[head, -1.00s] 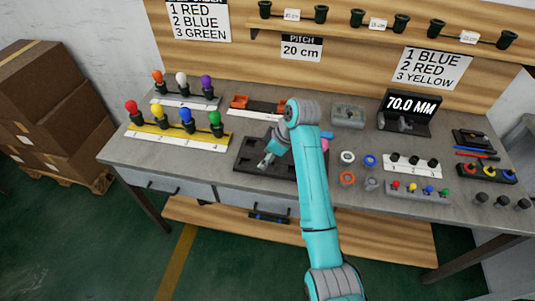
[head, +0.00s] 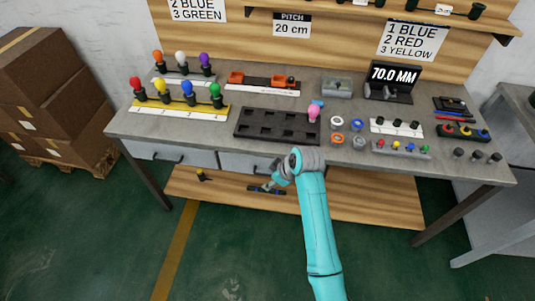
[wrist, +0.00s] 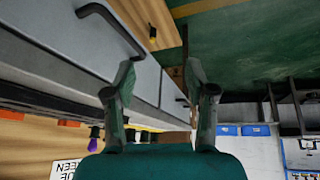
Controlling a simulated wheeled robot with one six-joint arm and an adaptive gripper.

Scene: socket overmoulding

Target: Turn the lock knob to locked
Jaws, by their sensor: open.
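No part clearly readable as the lock knob shows. An orange fixture (head: 250,80) on a white base stands at the back of the bench, with a small dark round part (head: 291,80) at its right end. A grey box-like unit (head: 336,88) stands to its right. I cannot tell whether either carries the knob, or its setting. My gripper (head: 268,186) is low in front of the bench, below the top's front edge and apart from both. In the wrist view my gripper (wrist: 160,76) is open, with nothing between its fingers.
A drawer handle (wrist: 120,28) is close to the fingers in the wrist view. A black tray (head: 262,134) with a pink bulb (head: 313,112) lies at the bench front. Coloured bulbs (head: 186,92) stand left; rings and small parts lie right. A wooden shelf (head: 370,197) is below.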

